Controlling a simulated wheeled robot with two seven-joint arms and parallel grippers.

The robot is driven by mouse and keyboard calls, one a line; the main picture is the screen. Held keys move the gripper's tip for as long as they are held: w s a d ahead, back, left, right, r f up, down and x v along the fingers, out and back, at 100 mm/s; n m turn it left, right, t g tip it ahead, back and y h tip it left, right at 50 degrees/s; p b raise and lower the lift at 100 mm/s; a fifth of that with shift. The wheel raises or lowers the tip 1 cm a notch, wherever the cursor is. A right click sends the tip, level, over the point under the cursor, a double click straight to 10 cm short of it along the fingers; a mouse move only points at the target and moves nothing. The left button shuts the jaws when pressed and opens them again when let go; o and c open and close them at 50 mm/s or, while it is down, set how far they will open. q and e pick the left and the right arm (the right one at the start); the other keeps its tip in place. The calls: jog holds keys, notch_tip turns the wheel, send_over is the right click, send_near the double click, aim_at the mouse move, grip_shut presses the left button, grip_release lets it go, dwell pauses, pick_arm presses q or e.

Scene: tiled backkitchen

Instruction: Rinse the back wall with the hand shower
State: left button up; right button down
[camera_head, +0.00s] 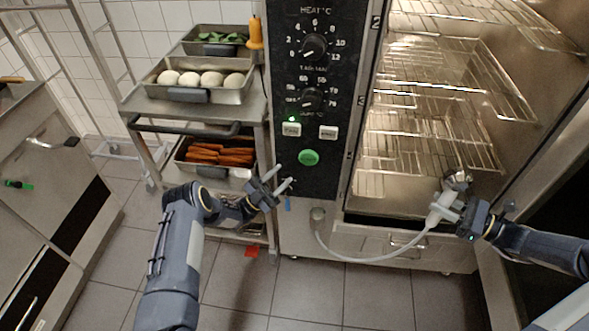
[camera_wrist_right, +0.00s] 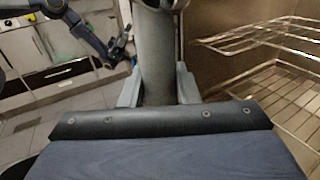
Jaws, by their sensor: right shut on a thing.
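The hand shower (camera_head: 438,215) is white with a darker round head (camera_head: 458,180). It stands at the open front of the oven cavity, low on the right. My right gripper (camera_head: 450,208) is shut on its handle. In the right wrist view the grey handle (camera_wrist_right: 158,62) stands between the two fingers (camera_wrist_right: 158,92). The oven's back wall (camera_head: 405,112) shows only in part behind the wire racks. My left gripper (camera_head: 285,176) is open and empty in front of the lower control panel. It also shows in the right wrist view (camera_wrist_right: 122,45).
Several wire racks (camera_head: 430,80) fill the cavity. A white hose (camera_head: 365,258) loops from the oven's lower front to the shower. A trolley (camera_head: 160,103) with food trays stands left of the control panel (camera_head: 325,95). Tiled floor (camera_head: 300,292) is clear in front.

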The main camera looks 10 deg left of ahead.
jog(key=s+p, duration=0.2)
jog(key=s, duration=0.7)
